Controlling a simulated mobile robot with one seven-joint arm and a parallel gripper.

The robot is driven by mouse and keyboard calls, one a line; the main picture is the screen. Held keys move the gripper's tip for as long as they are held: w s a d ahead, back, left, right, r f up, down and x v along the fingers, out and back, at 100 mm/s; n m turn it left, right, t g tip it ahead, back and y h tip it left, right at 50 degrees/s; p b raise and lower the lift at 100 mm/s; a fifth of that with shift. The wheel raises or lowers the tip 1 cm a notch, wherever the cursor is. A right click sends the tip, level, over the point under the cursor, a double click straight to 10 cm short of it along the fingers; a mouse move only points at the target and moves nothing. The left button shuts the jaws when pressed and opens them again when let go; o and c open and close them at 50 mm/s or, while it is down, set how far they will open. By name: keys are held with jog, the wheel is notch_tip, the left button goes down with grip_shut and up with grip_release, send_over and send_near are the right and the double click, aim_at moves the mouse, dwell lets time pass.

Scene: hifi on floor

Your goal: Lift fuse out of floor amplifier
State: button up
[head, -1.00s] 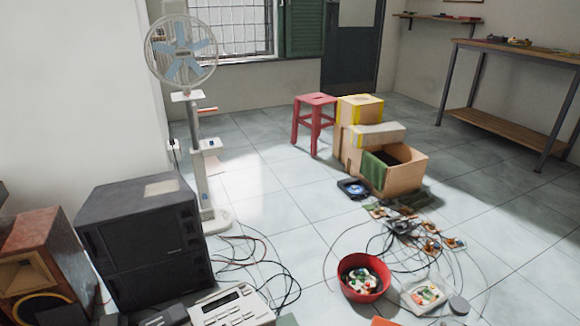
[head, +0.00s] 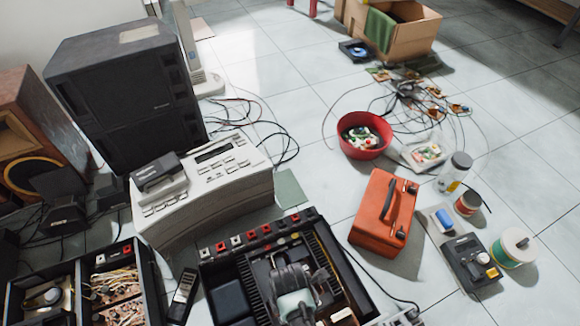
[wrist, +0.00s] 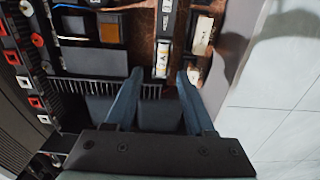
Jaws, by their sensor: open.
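The floor amplifier (head: 318,228) is an open black case at the bottom of the head view, with red and white sockets along its back edge. It also shows in the wrist view (wrist: 75,92). My gripper (wrist: 159,73) is open, its two blue fingers pointing into the case. A small pale piece with yellow and dark marks (wrist: 162,60) lies beyond and between the fingertips; it may be the fuse, but I cannot tell for sure. A cream part (wrist: 203,36) lies to its right. In the head view my arm covers the middle of the amplifier and hides the fingertips.
A white keypad machine (head: 215,185) stands behind the amplifier at left. A second open case (head: 100,285) lies left. An orange box (head: 383,213), a meter (head: 468,262) and a spool (head: 513,250) stand at right. Bare tiles lie farther right.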

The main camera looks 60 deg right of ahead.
jog(key=shift+s+f+b, duration=0.2)
jog(key=shift+f+b, duration=2.2)
jog(key=shift+f, duration=0.5)
jog(key=shift+r, duration=0.1)
grip_shut()
